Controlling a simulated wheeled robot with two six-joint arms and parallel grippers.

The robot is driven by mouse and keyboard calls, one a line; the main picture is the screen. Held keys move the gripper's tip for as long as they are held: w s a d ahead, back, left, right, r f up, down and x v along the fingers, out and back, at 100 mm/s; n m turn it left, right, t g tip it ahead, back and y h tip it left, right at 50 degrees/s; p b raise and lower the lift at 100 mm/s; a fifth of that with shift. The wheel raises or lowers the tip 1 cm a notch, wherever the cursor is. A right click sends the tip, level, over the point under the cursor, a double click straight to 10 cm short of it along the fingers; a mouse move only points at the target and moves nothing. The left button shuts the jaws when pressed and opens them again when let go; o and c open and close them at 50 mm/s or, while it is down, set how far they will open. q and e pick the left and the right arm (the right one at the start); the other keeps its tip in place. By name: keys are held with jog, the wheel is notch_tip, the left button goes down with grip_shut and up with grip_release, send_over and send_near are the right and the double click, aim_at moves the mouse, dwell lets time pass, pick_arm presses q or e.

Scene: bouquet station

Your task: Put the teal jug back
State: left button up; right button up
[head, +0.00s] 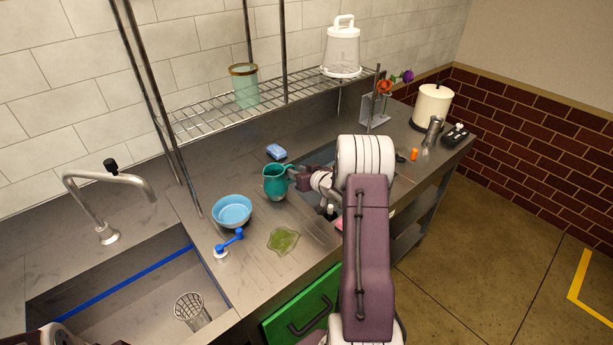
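The teal jug (275,183) is upright at the middle of the steel counter, behind and right of the light blue bowl. Its handle faces right, toward my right arm. My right gripper (298,178) is at the handle side of the jug, with its fingertips at or touching the handle. The fingers are small and partly covered by the wrist, so whether they are closed on the handle is unclear. I cannot tell whether the jug rests on the counter or is slightly raised.
A wire shelf (205,121) holds a glass vase (244,86) and a white-lidded container (341,52). A sink (120,300) lies front left.

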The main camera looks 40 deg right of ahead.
jog(key=v, duration=0.9)
jog(key=shift+s, duration=0.3)
jog(key=shift+a+r, duration=0.1)
